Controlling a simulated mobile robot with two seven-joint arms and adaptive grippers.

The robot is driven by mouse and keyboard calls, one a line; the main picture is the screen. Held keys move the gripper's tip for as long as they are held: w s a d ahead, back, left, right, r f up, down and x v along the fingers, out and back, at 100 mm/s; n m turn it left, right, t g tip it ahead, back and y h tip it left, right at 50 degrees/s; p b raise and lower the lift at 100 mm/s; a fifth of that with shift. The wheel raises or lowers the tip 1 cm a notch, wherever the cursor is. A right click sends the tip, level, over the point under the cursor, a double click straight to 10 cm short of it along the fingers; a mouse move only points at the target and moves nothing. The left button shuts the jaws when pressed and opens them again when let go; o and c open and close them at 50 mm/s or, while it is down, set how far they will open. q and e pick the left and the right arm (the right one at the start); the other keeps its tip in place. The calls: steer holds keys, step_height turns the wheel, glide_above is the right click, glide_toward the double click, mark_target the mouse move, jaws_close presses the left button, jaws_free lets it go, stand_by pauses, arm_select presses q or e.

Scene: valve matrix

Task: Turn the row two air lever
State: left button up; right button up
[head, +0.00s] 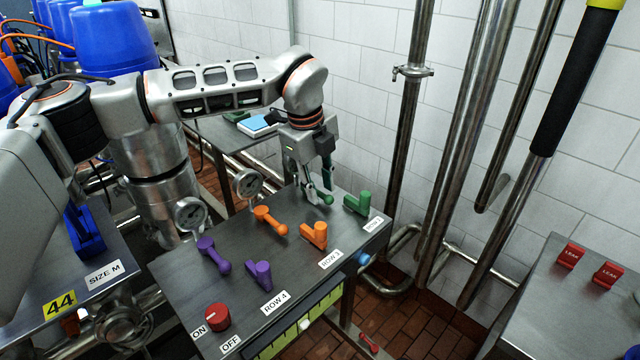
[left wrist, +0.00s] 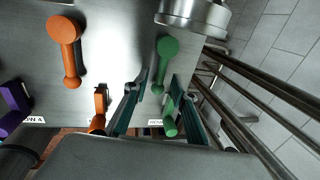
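The row with two green levers lies at the far end of the grey panel. A green round-ended lever (head: 327,199) is mostly hidden behind my left gripper (head: 319,192) in the head view. It shows in full in the left wrist view (left wrist: 165,62). A green block-shaped lever (head: 358,204) stands nearer the labelled edge, and it also shows in the left wrist view (left wrist: 171,122). My left gripper is open, its fingers pointing down with the round-ended lever's narrow end between the tips in the wrist view. Contact cannot be told. My right gripper is not in view.
The panel (head: 185,285) also carries orange levers (head: 270,220), purple levers (head: 213,254) and a red ON/OFF knob (head: 217,318). Steel pipes (head: 408,110) rise to the right. A table with red LEAK blocks (head: 607,275) is at the far right.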

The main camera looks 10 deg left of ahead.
arm_select(q)
steer(key=shift+w+f, duration=0.1)
steer(key=shift+f, duration=0.1)
steer(key=shift+c, duration=0.2)
jaws_close()
